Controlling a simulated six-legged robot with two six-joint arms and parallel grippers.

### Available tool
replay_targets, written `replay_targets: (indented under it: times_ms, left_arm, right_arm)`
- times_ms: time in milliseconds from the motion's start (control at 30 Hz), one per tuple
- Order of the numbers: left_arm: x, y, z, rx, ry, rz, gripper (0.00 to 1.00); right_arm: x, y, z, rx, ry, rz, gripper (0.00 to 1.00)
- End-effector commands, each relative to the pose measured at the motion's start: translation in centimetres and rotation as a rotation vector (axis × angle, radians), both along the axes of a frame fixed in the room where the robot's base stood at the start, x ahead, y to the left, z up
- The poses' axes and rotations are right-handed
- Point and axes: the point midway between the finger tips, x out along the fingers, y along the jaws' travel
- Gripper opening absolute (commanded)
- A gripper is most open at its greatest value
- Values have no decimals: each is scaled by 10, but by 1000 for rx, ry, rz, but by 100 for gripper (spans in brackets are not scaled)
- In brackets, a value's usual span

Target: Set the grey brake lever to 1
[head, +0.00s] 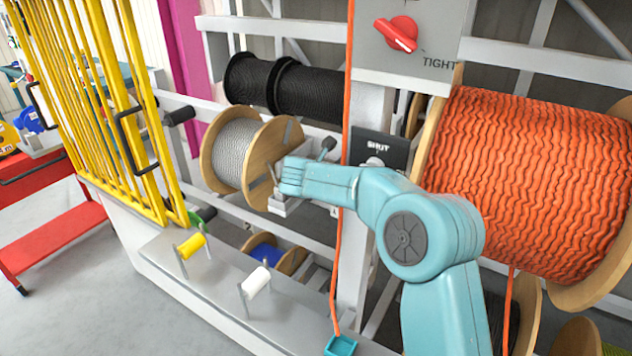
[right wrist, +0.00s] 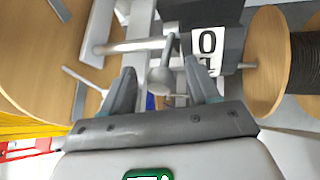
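The grey brake lever (right wrist: 161,79) shows in the right wrist view, its rounded knob toward the camera. A white label (right wrist: 207,48) beside it on the right reads 0, with a cut-off mark below. My right gripper (right wrist: 160,88) is open, one finger on each side of the knob, with visible gaps. In the head view my right gripper (head: 283,200) is beside the grey-cable reel (head: 238,150); its fingers are hidden. I cannot tell whether the dark knob (head: 328,144) above my wrist is this lever. My left gripper is not in view.
A large orange reel (head: 530,180) stands at the right and black reels (head: 290,85) behind. An orange cable (head: 338,270) hangs close to my arm. A panel with a red knob (head: 396,35) is above. A yellow fence (head: 105,100) stands at the left.

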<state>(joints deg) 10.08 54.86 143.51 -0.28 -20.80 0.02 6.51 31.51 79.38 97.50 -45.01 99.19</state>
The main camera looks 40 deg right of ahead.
Motion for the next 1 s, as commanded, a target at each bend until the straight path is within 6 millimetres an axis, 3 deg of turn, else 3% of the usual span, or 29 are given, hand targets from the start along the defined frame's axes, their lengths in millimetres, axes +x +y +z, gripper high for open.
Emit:
replay_targets:
  times_ms: [267,733,1000]
  left_arm:
    - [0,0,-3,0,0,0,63]
    - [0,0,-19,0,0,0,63]
    - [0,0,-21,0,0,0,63]
  right_arm:
    - [-5,9,3,3,2,2,60]
    - [-67,77,71,2,-2,4,60]
    - [-86,98,92,2,0,2,60]
